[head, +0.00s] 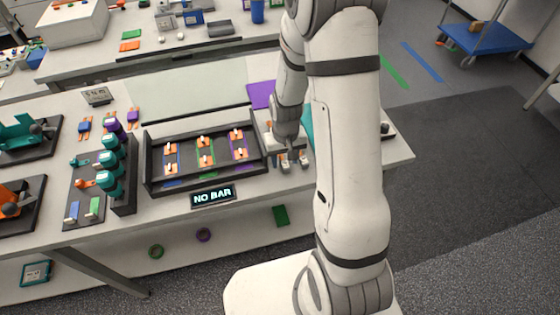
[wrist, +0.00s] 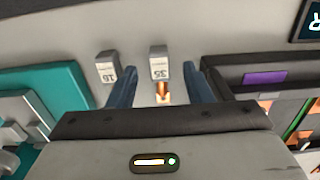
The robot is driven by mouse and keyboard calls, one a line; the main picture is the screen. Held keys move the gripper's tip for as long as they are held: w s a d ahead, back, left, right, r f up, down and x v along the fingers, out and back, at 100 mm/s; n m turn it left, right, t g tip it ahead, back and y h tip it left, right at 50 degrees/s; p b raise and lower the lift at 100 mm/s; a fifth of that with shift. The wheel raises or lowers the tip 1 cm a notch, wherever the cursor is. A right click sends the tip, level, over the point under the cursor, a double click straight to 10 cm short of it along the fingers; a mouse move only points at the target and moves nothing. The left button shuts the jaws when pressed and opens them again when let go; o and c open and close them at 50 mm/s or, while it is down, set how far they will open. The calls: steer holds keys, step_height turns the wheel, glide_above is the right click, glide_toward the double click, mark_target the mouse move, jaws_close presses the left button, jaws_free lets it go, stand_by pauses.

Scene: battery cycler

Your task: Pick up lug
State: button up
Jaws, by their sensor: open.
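In the wrist view, a small copper-orange lug (wrist: 162,91) with a pale lower part stands in front of a light grey block labelled 35 (wrist: 158,66). A second grey block labelled 10 (wrist: 106,68) is to its left. My gripper (wrist: 160,88) is open, with one dark blue finger on each side of the lug. I cannot tell whether either finger touches it. The lower part of the lug is partly cut off by the gripper body. In the head view, my gripper (head: 293,162) is low over the bench's front part, and the lug cannot be made out.
A black tray (head: 150,178) with several orange-and-white parts stands just left of my gripper. A "NO BAR" display (head: 213,196) is at the bench front. Teal-topped cylinders (head: 110,160) stand farther left.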

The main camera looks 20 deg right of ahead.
steer(key=shift+f, duration=0.75)
jaws_close()
